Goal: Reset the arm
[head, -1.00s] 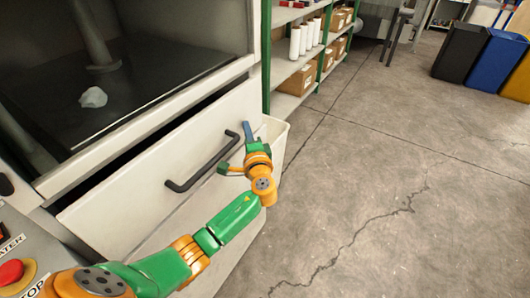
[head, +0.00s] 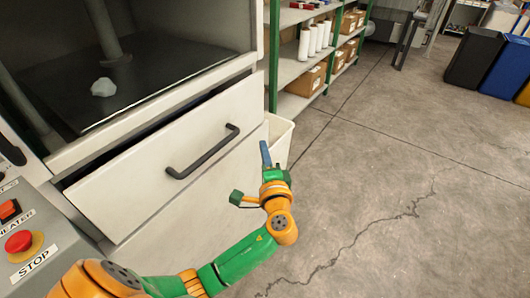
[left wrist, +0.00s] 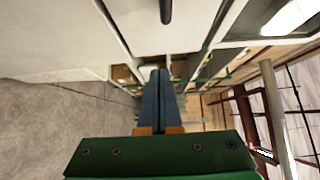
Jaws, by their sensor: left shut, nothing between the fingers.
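My left arm reaches in from the bottom of the head view. Its left gripper (head: 265,155) is in front of and to the right of the drawer front, apart from the handle. In the left wrist view its two blue fingers (left wrist: 160,100) lie together with nothing between them. The drawer (head: 180,160) with its dark handle (head: 203,152) stands a little way out of the white machine. A small white clump (head: 103,88) lies on the dark floor of the machine's chamber (head: 150,75). My right gripper is not in view.
A control panel with a red stop button (head: 19,241) is at the lower left. A white bin (head: 281,138) stands beside the machine, near a green shelf rack (head: 273,60). Dark, blue and yellow bins are at the far right. The concrete floor (head: 400,180) is clear.

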